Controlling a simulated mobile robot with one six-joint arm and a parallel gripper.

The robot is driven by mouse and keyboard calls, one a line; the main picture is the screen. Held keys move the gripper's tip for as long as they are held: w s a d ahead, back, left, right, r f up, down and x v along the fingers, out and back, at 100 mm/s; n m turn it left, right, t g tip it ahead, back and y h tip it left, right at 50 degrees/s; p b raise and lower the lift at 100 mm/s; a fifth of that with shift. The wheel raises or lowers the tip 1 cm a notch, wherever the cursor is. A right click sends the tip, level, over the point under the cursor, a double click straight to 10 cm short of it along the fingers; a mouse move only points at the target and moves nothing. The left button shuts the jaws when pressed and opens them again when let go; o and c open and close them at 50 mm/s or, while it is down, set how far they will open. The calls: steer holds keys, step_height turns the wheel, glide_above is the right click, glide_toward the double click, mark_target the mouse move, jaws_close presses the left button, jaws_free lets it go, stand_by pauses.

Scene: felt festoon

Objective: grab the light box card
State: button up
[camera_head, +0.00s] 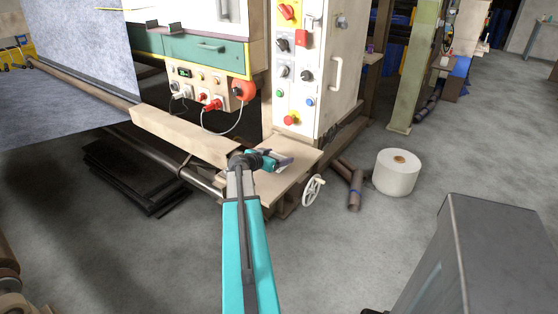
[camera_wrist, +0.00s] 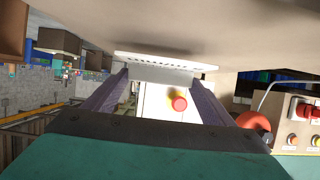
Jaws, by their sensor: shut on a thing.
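The light box card shows in the wrist view as a pale, flat piece (camera_wrist: 165,74) with a row of small dark marks along its edge. It lies across the tips of my gripper (camera_wrist: 163,84), whose two purple-grey fingers are shut on it. In the head view my gripper (camera_head: 283,161) is above the beige ledge at the foot of the white control cabinet. There the card is mostly hidden by the gripper and too small to make out clearly. In the wrist view a beige surface is close to the card; I cannot tell whether they touch.
The white control cabinet (camera_head: 309,75) with knobs and buttons stands just behind my gripper. A beige beam (camera_head: 185,137) runs to the left, and a white handwheel (camera_head: 313,190) sits at the ledge's right. A white roll (camera_head: 396,173) stands on open floor at right.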

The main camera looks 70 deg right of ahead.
steer(key=shift+a+r, duration=0.1)
steer(key=shift+r, duration=0.75)
steer(key=a+b, duration=0.1)
steer(key=a, duration=0.3)
steer(key=s+a+b, duration=0.1)
steer(key=a, duration=0.4)
steer(key=a+r+b, duration=0.1)
steer(key=a, duration=0.3)
steer(key=shift+s+a+b, duration=0.15)
steer(key=shift+s+b, duration=0.15)
steer(key=shift+s, duration=0.05)
steer(key=shift+r+p, duration=0.3)
steer(key=shift+p, duration=0.25)
steer(key=shift+w+p, duration=0.1)
steer(key=shift+p, duration=0.55)
steer(key=shift+a+p, duration=0.2)
steer(key=shift+p, duration=1)
steer(key=a+p, duration=0.1)
steer(key=p, duration=0.4)
steer(key=shift+a+r+p, duration=0.1)
steer(key=shift+a+p, duration=0.05)
steer(key=shift+p, duration=0.25)
steer(key=shift+s+a+f+p, duration=0.2)
steer(key=shift+a+p, duration=0.1)
steer(key=shift+p, duration=0.55)
